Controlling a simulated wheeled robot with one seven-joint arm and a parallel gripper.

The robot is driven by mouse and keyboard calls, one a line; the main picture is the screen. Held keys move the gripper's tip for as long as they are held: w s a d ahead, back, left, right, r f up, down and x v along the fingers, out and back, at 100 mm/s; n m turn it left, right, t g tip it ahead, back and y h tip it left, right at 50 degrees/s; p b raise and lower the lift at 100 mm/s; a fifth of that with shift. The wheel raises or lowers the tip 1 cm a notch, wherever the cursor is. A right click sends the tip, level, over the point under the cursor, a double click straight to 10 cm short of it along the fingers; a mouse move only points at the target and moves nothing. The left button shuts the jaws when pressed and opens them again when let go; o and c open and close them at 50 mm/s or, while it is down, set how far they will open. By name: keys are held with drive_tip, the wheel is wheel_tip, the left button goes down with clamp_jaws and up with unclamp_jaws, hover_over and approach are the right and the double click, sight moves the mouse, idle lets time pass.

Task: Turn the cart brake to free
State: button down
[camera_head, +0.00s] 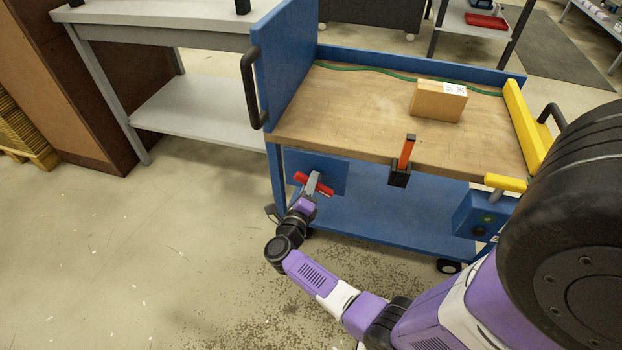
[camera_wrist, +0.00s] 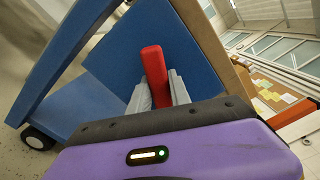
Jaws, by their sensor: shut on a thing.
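The blue cart (camera_head: 390,215) stands in front of me with a wooden top. A red bar handle (camera_head: 325,189) sits on a blue plate (camera_head: 335,168) at the cart's front left, below the top; it looks tilted, its right end lower. My gripper (camera_head: 313,182) is shut on the red handle's middle. In the wrist view, the red handle (camera_wrist: 153,62) passes between the two grey fingers (camera_wrist: 157,92) of my gripper, in front of the blue plate (camera_wrist: 150,35). The fingers hide the handle's centre. No brake marking is readable.
An orange lever (camera_head: 406,152) stands in a black holder at the cart's front edge. A yellow handle (camera_head: 505,183) sits above a blue box at the right. A cardboard box (camera_head: 438,102) lies on top. A grey table (camera_head: 180,20) stands left; the floor before the cart is clear.

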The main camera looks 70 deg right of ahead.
drive_tip(key=n, duration=0.1)
drive_tip(key=n+p, duration=0.1)
drive_tip(key=n, duration=0.1)
drive_tip(key=n+p, duration=0.1)
drive_tip(key=n, duration=0.1)
drive_tip(key=shift+w+a+f, duration=0.1)
drive_tip(key=shift+f, duration=0.15)
drive_tip(key=shift+f+n, duration=0.1)
drive_tip(key=shift+n, duration=0.2)
drive_tip(key=c, duration=1.2)
unclamp_jaws()
drive_tip(key=shift+a, duration=0.1)
drive_tip(key=a+p, duration=0.1)
drive_tip(key=a, duration=0.6)
drive_tip(key=shift+s+a, duration=0.25)
drive_tip(key=shift+s, duration=0.1)
